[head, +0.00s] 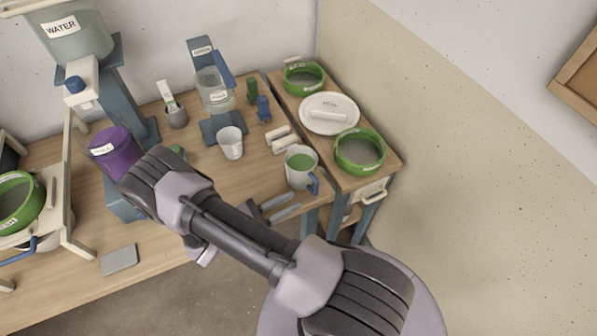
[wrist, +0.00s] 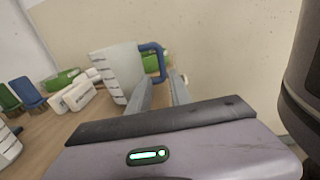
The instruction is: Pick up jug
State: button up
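The jug (head: 299,172) is white with a blue handle and a green inside or content. It stands upright near the front right corner of the wooden table, its handle toward the lower right. In the wrist view the jug (wrist: 117,72) is ahead and left of centre, and its blue handle (wrist: 155,61) shows just beyond my fingertips. My gripper (head: 286,204) is just in front of the jug, low near the table edge. In the wrist view the fingers of my gripper (wrist: 162,77) are apart with nothing between them. Whether a fingertip touches the handle is unclear.
A white cup (head: 230,143) and two white blocks (head: 281,139) stand behind and left of the jug. The side cart (head: 385,168) to the right carries green-rimmed sieves (head: 360,152) and a white lid (head: 328,113). A purple container (head: 115,152) stands at the left.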

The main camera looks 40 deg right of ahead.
jog(key=d, duration=0.4)
jog(key=s+d+b, duration=0.1)
jog(key=d, duration=0.3)
jog(key=s+d+b, duration=0.1)
jog(key=d, duration=0.3)
jog(key=shift+f, duration=0.1)
jog(key=shift+a, duration=0.15)
grip_shut()
dwell(0.6)
